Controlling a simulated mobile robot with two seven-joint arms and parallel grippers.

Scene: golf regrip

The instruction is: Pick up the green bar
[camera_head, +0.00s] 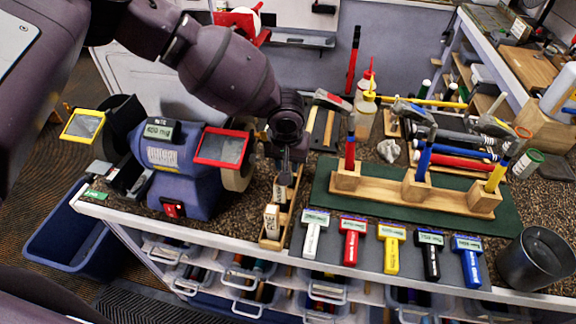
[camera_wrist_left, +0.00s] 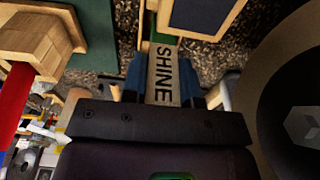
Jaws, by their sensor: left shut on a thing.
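A bar with a pale sleeve printed "SHINE" (camera_wrist_left: 163,75) is between my left gripper's blue-grey fingers in the left wrist view. A green end (camera_wrist_left: 165,38) shows beyond the sleeve. My left gripper (camera_wrist_left: 165,85) is shut on this bar. In the head view, the left gripper (camera_head: 284,168) points down at the far part of a narrow wooden tray (camera_head: 269,243). A pale labelled piece (camera_head: 280,191) shows just below the fingers. Whether the bar still touches the tray is unclear. My right gripper is not in view.
Another pale-labelled bar (camera_head: 271,221) stands in the tray's near part. A blue bench grinder (camera_head: 178,165) is close on the left. Several coloured tags (camera_head: 392,248) line the front edge beside a dark cup (camera_head: 537,259).

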